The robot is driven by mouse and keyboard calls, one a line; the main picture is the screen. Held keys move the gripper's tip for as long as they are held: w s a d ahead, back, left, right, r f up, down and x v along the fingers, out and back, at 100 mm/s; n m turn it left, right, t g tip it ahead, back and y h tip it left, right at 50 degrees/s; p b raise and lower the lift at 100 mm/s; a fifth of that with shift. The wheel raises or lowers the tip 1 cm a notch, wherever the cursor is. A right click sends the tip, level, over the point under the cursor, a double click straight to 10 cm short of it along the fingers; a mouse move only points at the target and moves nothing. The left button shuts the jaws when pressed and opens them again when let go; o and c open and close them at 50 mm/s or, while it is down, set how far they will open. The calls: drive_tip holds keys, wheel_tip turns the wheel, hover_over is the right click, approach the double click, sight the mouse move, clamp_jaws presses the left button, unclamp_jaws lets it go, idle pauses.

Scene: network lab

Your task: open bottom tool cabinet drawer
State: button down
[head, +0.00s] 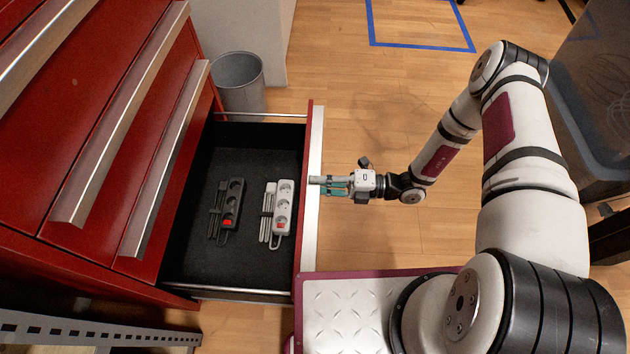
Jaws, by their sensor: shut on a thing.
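The red tool cabinet (95,110) stands at the left with silver handles on its drawer fronts. Its bottom drawer (195,261) is pulled well out to the right, and its dark lined inside shows. A silver handle strip (313,230) runs along the front of this drawer. My gripper (328,185) is at the middle of the drawer front, shut on the handle. The exact finger contact is small and hard to see. The drawers above are closed.
A black power strip (233,203) and a white power strip (282,208) lie in the drawer. A grey bin (239,82) stands behind it. A perforated metal rail (90,335) is at the lower left. Wooden floor (400,70) is clear beyond my arm.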

drive_tip(key=shift+d+f, duration=0.15)
drive_tip(key=shift+f, duration=0.2)
drive_tip(key=c, duration=1.5)
unclamp_jaws()
drive_tip(key=shift+r, duration=0.1)
drive_tip(key=d, duration=0.8)
drive_tip(key=s+d, duration=0.1)
drive_tip(key=d, duration=0.3)
